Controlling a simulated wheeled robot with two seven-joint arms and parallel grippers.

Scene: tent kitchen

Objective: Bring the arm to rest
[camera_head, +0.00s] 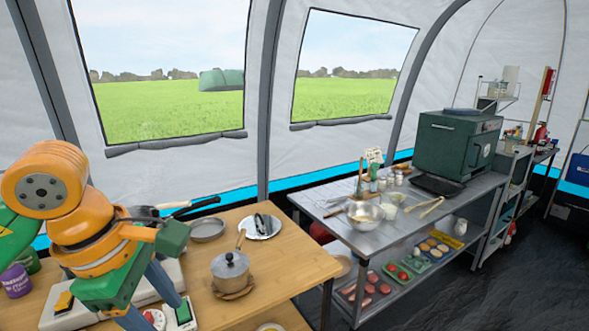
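My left arm (88,225), orange and green, comes in from the left edge and reaches over the near left of the wooden table. Its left gripper (164,317) points down, with two blue-grey fingers apart. The lower finger runs out of the bottom of the picture. I see nothing held between the fingers. My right arm and gripper are not in view.
On the wooden table (298,262) are a lidded pot (231,272), a grey pan (207,229) and a silver plate (262,227). A purple jar (15,280) stands left. A metal workbench (405,222) with a green oven (455,146) stands right, beyond a gap.

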